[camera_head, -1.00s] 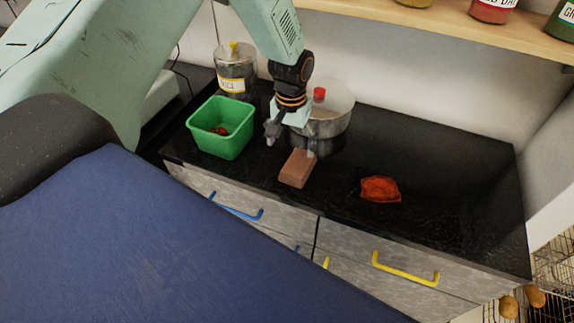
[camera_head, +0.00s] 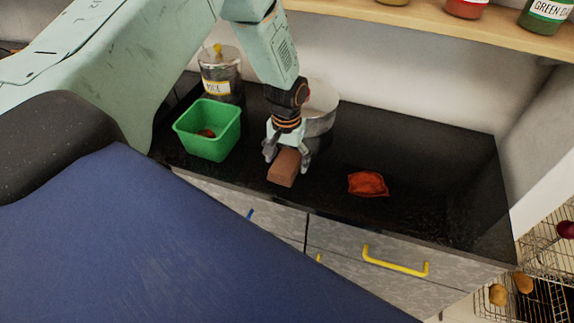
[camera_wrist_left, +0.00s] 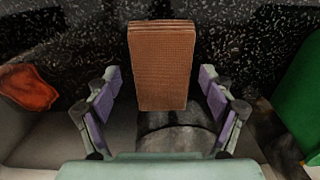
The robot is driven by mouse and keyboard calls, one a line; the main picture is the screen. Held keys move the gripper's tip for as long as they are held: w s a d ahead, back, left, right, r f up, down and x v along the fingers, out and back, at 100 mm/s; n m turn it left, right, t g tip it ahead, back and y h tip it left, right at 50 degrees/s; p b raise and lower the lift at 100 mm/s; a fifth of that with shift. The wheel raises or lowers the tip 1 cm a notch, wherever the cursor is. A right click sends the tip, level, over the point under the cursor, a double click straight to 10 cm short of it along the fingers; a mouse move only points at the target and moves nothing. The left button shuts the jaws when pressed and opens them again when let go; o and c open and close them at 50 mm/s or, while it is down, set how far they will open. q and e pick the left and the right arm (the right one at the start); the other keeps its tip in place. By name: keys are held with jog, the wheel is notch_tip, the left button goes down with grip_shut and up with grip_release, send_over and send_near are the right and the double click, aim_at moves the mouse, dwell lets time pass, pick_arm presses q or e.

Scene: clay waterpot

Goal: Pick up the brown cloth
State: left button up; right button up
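The brown cloth (camera_head: 285,168) is a folded, block-shaped bundle on the black countertop, near its front edge. In the left wrist view the cloth (camera_wrist_left: 160,65) stands between the two fingers, with a gap on each side. My left gripper (camera_head: 286,160) is open around the far part of the cloth, one finger to each side; it also shows in the left wrist view (camera_wrist_left: 160,98). The fingers do not touch the cloth. My right gripper is not in view.
A green bin (camera_head: 208,130) stands left of the cloth, with a small red thing inside. A metal pot (camera_head: 322,105) stands close behind the gripper. An orange-red cloth-like piece (camera_head: 367,184) lies to the right. The right part of the counter (camera_head: 440,180) is clear.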

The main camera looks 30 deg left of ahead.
aim_at(286, 161)
pick_arm(q)
jog(key=shift+d, duration=0.1)
jog(key=shift+c, duration=0.8)
jog(key=shift+w+a+f, duration=0.25)
jog(key=shift+a+f, duration=0.05)
jog(key=shift+a, duration=0.1)
jog(key=c, duration=0.4)
jog(key=shift+s+d+r, duration=0.1)
jog(key=c, duration=0.3)
jog(key=shift+d+r, duration=0.15)
jog(key=shift+d, duration=0.05)
jog(key=shift+c, duration=0.4)
jog(key=shift+a+r, duration=0.15)
jog(key=shift+r, duration=0.1)
notch_tip(286, 161, up, 9)
jog(key=shift+p, duration=0.3)
jog(key=shift+r, duration=0.1)
